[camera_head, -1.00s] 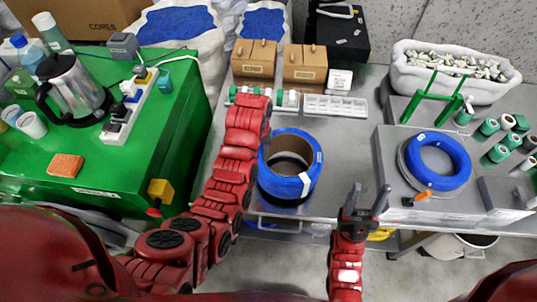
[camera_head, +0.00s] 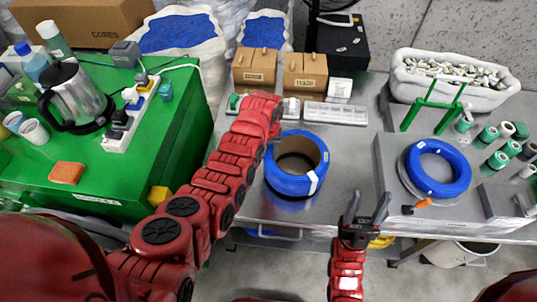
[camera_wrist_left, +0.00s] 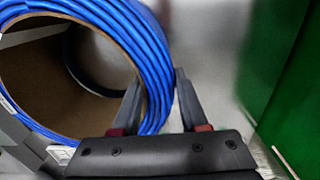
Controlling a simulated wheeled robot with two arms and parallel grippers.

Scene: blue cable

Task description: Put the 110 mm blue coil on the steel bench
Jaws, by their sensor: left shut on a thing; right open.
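A blue coil (camera_head: 290,184) with a brown cardboard core is at the front left of the steel bench (camera_head: 345,160). I cannot tell whether it touches the bench. My left gripper (camera_wrist_left: 160,108) is shut on the wall of this coil, which fills the left of the left wrist view (camera_wrist_left: 105,22). In the head view my red left arm hides the left gripper. A second blue coil (camera_head: 438,190) lies on a grey raised block at the right. I cannot read the coils' sizes. My right gripper (camera_head: 366,208) is open and empty at the bench's front edge.
Cardboard boxes (camera_head: 254,66) and a compartment tray (camera_head: 336,113) stand at the back of the bench. A green stand (camera_head: 433,108) and several green spools (camera_head: 488,134) are at the right. A green cabinet (camera_head: 150,130) is left of my left arm. Bench between coil and block is clear.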

